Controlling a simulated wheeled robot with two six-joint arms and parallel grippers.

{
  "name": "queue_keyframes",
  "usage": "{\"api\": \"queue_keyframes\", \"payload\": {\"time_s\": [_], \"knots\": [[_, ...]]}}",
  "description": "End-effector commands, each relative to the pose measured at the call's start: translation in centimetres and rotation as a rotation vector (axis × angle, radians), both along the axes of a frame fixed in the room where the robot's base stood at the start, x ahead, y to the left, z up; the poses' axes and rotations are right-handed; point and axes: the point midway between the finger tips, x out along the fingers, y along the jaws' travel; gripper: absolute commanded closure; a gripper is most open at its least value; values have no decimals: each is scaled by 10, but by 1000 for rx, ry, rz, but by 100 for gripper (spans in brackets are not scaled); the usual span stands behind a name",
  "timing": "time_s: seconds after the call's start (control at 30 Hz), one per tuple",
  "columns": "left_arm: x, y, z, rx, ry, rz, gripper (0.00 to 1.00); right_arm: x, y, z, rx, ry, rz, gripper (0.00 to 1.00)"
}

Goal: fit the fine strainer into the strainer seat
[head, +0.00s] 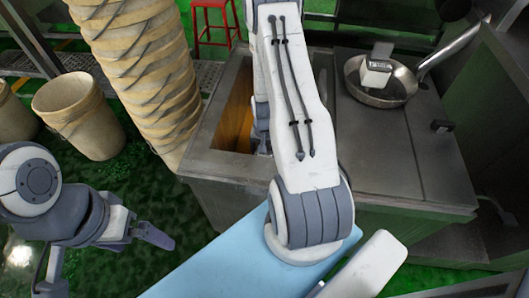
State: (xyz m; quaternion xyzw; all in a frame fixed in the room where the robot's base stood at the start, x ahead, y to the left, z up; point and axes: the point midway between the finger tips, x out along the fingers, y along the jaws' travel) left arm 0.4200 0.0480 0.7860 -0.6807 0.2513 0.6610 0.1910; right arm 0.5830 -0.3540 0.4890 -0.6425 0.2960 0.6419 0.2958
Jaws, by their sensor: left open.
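A round, shallow metal pan-like vessel (398,92) with a long handle rests on the counter at the upper right; I cannot tell whether it is the fine strainer. A small pale metal block sits in it. No strainer seat can be made out for certain. My left gripper (150,238) is at the lower left over the green floor, open and empty, well away from the counter. My right arm reaches across the middle of the view over the counter. Its gripper cannot be seen, and the arm hides part of the counter.
The metal counter (385,160) has a rectangular opening with an orange-brown inside (236,112), partly behind my right arm. A red stool (214,22) is behind.

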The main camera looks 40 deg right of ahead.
Motion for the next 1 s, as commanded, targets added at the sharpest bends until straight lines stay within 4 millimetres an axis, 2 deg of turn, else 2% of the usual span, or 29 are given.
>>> {"api": "queue_keyframes", "payload": {"time_s": [0.73,0.77,0.8,1.0], "knots": [[0,0,-13,0,0,0,0,0,0,-20,0,0,0,91],[0,0,-12,0,0,0,0,0,0,-19,-1,-1,0,10],[0,0,-12,0,0,0,0,0,0,-18,-1,-1,0,0],[0,0,-12,0,0,0,0,0,0,-18,0,0,0,0]]}}
